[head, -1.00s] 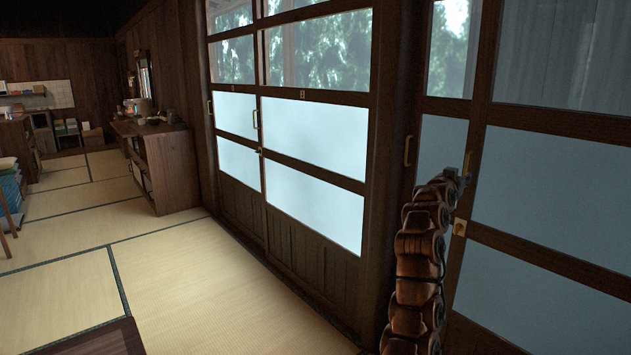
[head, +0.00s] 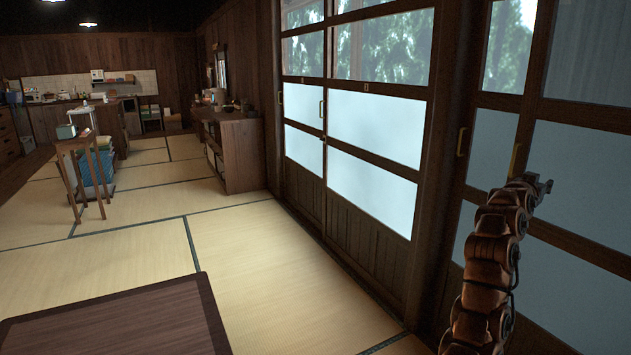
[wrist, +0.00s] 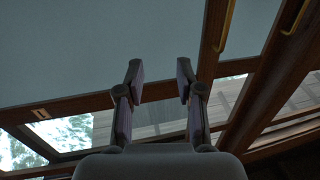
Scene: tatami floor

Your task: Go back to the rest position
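My gripper (head: 541,185) is at the upper end of my raised arm, at the right of the head view, in front of the sliding doors. In the wrist view my gripper (wrist: 160,82) shows its two fingers apart with nothing between them. Beyond the fingers are a pale door panel (wrist: 90,50) and dark wooden door frames. I cannot tell from the head view how far the gripper is from the door.
A low dark table (head: 120,320) stands at the front left. A small wooden stand (head: 80,150) and a cabinet (head: 240,150) stand farther back. Sliding doors (head: 375,130) line the right side. The tatami floor (head: 250,260) between is clear.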

